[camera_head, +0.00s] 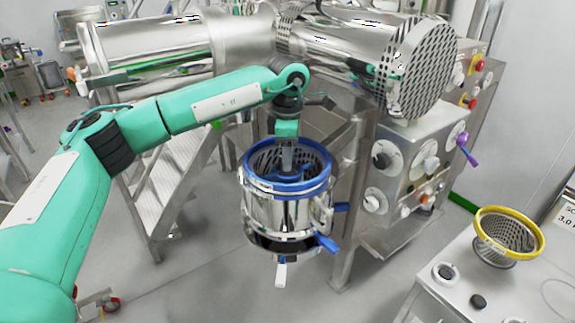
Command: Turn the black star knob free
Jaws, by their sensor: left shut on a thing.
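My left gripper (287,166) points straight down into the open top of a steel cylindrical housing (262,212) with a blue rim. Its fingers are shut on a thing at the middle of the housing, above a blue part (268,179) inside. The black star knob cannot be made out clearly; the fingers cover the spot where they grip. A perforated screen (264,160) lines the inside of the housing. My right gripper is not in view.
Blue handles (327,243) stick out from the housing's right side. A control panel (400,160) with knobs stands at right. Steel steps (170,190) stand behind my left arm.

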